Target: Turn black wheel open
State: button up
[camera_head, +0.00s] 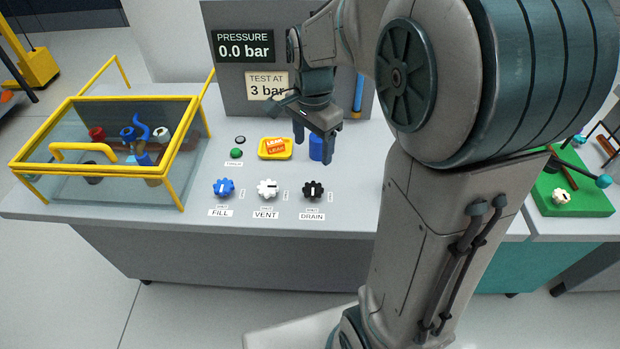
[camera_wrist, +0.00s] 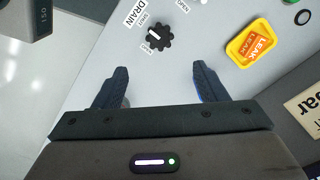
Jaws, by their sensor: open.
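The black wheel (camera_head: 312,190) sits on the bench top at the right end of a row of three, above the label DRAIN. A white pointer bar shows on it. My gripper (camera_head: 314,149) is open and empty, above the bench and behind the wheel in the head view. Its two fingers (camera_wrist: 161,68) stand apart in the wrist view, not touching the wheel.
A blue wheel (camera_head: 223,187) at FILL and a white wheel (camera_head: 267,188) at VENT stand left of it. A yellow tray (camera_head: 275,148) with LEAK tags and a blue cylinder (camera_head: 316,148) are near my gripper. A yellow-framed clear cover (camera_head: 110,150) stands left. The panel reads 0.0 bar.

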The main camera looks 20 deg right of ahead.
aim_at(313, 188)
notch_tip(313, 188, down, 13)
jog(key=shift+f+b, duration=0.15)
jog(key=shift+b, duration=0.3)
jog(key=c, duration=1)
